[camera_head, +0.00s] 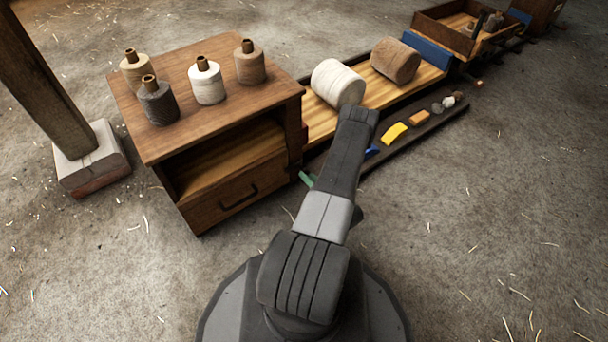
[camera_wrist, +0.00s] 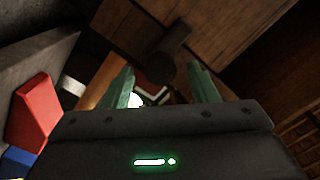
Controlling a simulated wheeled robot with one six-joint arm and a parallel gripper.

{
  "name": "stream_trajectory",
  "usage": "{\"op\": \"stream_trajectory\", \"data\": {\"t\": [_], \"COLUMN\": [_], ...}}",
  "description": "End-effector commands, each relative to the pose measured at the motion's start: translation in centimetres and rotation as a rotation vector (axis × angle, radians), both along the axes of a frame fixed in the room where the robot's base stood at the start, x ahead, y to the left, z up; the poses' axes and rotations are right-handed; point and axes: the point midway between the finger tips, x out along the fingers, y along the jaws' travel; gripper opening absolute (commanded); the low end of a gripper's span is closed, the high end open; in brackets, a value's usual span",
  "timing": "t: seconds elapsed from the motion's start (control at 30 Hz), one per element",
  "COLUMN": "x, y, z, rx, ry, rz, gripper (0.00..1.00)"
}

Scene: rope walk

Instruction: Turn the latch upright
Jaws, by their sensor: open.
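In the wrist view a dark latch (camera_wrist: 168,52) with a rounded knob stands out from a brown wooden face. It lies slanted in the picture, its upper end leaning right. My gripper (camera_wrist: 160,70) has its two green fingers apart and empty, one on each side of the latch's near end. I cannot tell whether either finger touches it. In the head view my arm hides the latch and most of my gripper. Only a green finger (camera_head: 307,179) shows beside the wooden cabinet (camera_head: 152,143).
Several bobbins (camera_head: 208,80) stand on the cabinet. A white spool (camera_head: 338,83) and a brown spool (camera_head: 395,60) lie on the wooden bed behind. A dark rail with coloured pieces, one yellow (camera_head: 394,132), runs along its front. A red block (camera_wrist: 33,110) is left of my fingers.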

Motion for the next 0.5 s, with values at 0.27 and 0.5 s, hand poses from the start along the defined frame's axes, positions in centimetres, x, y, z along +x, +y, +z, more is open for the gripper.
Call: {"op": "stream_trajectory", "data": {"t": [0.27,0.5], "x": [2.4,2.8], "y": [2.0,2.3], "z": [-0.1,0.0], "rx": [0.000,0.000], "ry": [-0.001,-0.001], "rz": [0.002,-0.001], "gripper": [0.53,0.53]}}
